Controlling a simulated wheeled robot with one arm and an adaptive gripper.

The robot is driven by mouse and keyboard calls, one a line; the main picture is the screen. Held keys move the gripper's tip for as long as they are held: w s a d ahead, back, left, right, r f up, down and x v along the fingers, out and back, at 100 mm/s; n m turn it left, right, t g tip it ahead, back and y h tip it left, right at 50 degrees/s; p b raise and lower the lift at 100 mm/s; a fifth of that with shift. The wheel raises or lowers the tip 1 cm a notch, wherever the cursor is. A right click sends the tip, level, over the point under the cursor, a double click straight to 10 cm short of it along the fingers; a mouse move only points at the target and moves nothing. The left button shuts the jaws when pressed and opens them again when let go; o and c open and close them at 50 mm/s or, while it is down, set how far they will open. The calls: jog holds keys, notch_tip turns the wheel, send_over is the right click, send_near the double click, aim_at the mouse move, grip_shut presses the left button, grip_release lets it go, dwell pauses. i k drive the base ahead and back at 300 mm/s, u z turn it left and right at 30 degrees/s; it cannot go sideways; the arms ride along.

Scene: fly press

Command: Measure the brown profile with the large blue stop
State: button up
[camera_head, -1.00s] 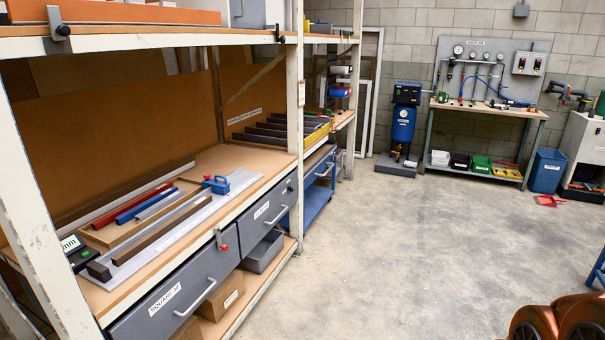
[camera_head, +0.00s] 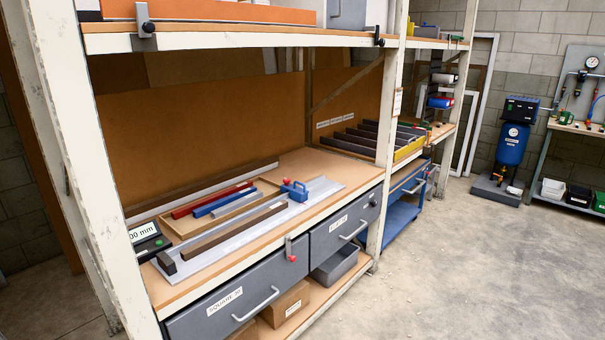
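The brown profile (camera_head: 236,232) lies along the grey metal measuring rail (camera_head: 220,246) on the workbench shelf. The large blue stop (camera_head: 294,190) sits at the far right part of the rail, apart from the brown profile's far end. A dark end block (camera_head: 166,263) stands at the near left end of the rail. A display (camera_head: 146,238) beside it ends in "00 mm"; its first characters are hidden by the rack post. My gripper is not in view.
A tray (camera_head: 171,227) behind the rail holds red, blue and grey profiles. A white rack post (camera_head: 87,170) stands in front at left. Below are grey drawers (camera_head: 222,305) and a small red-knobbed clamp (camera_head: 291,250). The concrete floor (camera_head: 450,270) at right is clear.

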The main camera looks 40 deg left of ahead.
aim_at(297, 194)
jog(key=u, duration=0.25)
jog(key=i, duration=1.75)
jog(key=u, duration=1.05)
jog(key=i, duration=1.1)
jog(key=u, duration=1.55)
jog(key=i, duration=0.6)
jog(key=u, duration=0.55)
